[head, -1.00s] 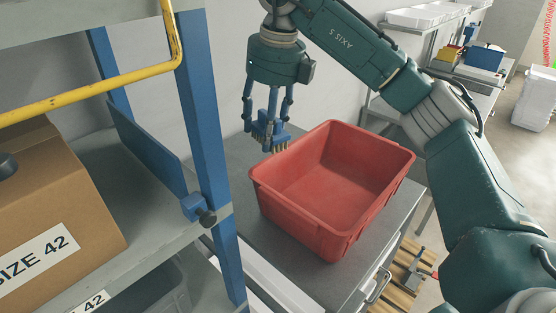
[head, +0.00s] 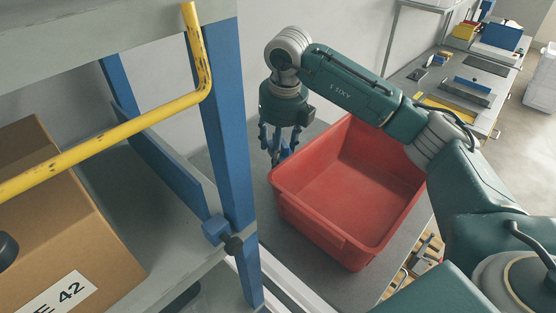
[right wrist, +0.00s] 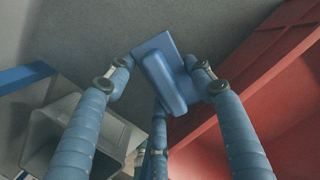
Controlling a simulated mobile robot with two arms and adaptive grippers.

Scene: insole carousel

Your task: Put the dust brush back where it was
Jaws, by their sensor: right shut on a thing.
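The dust brush (head: 284,153) is blue and hangs in my right gripper (head: 278,150), just left of the red bin in the head view. The bin's rim partly hides its lower end. In the right wrist view the blue brush (right wrist: 163,78) sits between the blue fingers of my right gripper (right wrist: 160,90), above the grey worktop (right wrist: 90,35). I cannot tell whether the brush touches the worktop. Its bristles are hidden in both current views. My left gripper is not in view.
The red bin (head: 350,245) stands on the grey worktop (head: 395,280), close beside my right gripper. A blue rack post (head: 232,130) and a yellow bar (head: 110,137) stand at the left. A cardboard box (head: 60,220) lies on the shelf. Another bench is behind, right.

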